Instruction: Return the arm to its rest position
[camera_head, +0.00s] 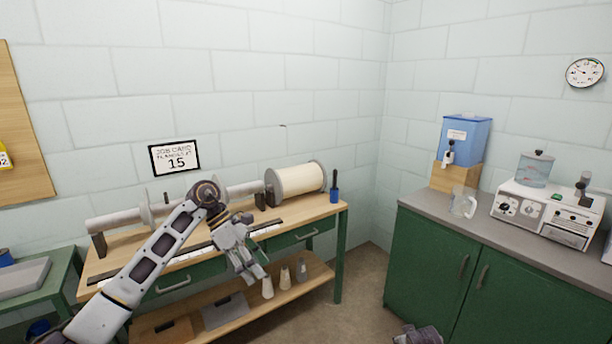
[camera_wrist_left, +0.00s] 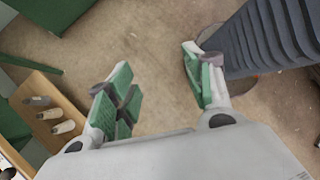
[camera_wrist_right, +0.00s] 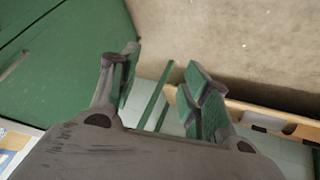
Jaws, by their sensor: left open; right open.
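My left arm reaches in from the lower left in the head view. Its left gripper (camera_head: 252,270) hangs in front of the workbench (camera_head: 342,240), pointing down. In the left wrist view the left gripper (camera_wrist_left: 160,88) is open, with green pads apart and only bare floor between them. In the right wrist view my right gripper (camera_wrist_right: 162,88) is open, its green-padded fingers apart and nothing held. A dark grey piece at the bottom edge of the head view may be part of my right arm; its fingers are not clear there.
The bench carries a roller with a large cream spool (camera_head: 300,179) and a dark bottle (camera_head: 334,190). Several cones (camera_head: 285,279) stand on its lower shelf. At right, a green cabinet (camera_head: 440,262) holds a blue dispenser (camera_head: 466,138), a jug (camera_head: 462,203) and a white machine (camera_head: 545,212). Floor between is clear.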

